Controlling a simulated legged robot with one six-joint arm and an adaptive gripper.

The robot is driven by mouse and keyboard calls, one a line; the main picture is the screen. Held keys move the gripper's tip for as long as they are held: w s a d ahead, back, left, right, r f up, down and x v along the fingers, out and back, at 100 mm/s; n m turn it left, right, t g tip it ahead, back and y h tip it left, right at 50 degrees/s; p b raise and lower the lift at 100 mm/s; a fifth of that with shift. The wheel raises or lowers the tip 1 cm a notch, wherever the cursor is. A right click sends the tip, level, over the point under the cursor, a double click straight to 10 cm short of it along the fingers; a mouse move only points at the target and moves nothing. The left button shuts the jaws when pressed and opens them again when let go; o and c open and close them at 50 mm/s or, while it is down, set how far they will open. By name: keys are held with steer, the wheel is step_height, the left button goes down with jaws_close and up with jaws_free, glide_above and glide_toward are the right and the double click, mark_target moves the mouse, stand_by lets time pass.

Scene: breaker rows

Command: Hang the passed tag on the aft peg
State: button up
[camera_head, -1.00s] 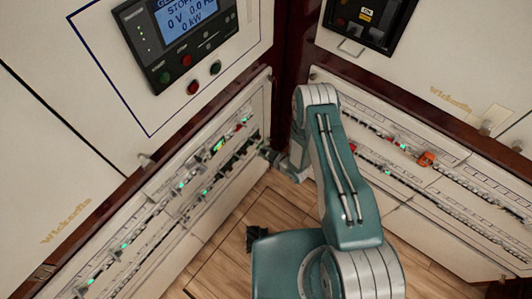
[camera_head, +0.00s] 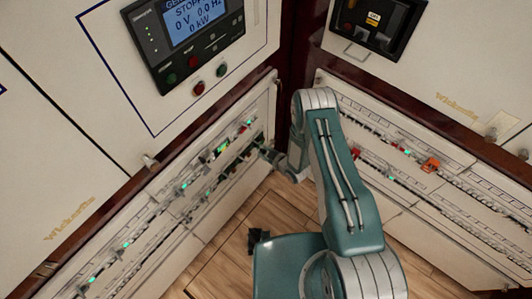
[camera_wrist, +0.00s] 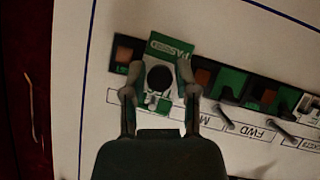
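In the wrist view, a tag (camera_wrist: 170,47) with a green band reading "PASSED" and a white lower part lies against the left cabinet's strip. A dark round shape (camera_wrist: 159,78) shows in front of its lower part. My gripper (camera_wrist: 160,72) has its two fingers apart around that shape, the right finger overlapping the tag's edge. A label reading "FWD" (camera_wrist: 257,131) appears upside down to the right, and another label starting with "M" is partly hidden by the fingers. I cannot read an aft label. In the head view, my gripper (camera_head: 268,153) is small at the left panel.
Left breaker panel (camera_head: 150,225) and right breaker panel (camera_head: 430,205) meet near a corner behind my arm. An orange item (camera_head: 430,165) sits on the right panel. A display (camera_head: 190,22) is above. Wooden floor (camera_head: 225,245) is clear between the panels.

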steer(key=shift+o, duration=0.4)
steer(key=v, duration=1.2)
steer(key=shift+w, duration=0.15)
stand_by(1.5)
